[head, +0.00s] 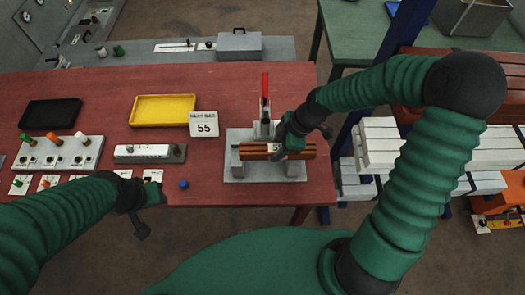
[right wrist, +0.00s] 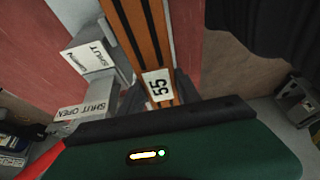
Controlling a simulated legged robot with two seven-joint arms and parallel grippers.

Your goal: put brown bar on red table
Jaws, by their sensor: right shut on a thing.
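The brown bar (head: 303,151) has dark stripes and a white label reading 55. It lies across the grey clamp fixture (head: 236,170) near the right end of the red table (head: 100,88). In the right wrist view the brown bar (right wrist: 146,40) runs up from the gripper, label beside the jaw. The fixture's red-handled lever (head: 265,88) stands upright behind the bar. My left gripper (head: 148,200) hangs at the table's front edge, empty as far as I see; its jaws are unclear.
A blue knob (head: 184,184) is near the front edge. White bars (head: 380,150) are stacked to the right. Table between tray and fixture is partly clear.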

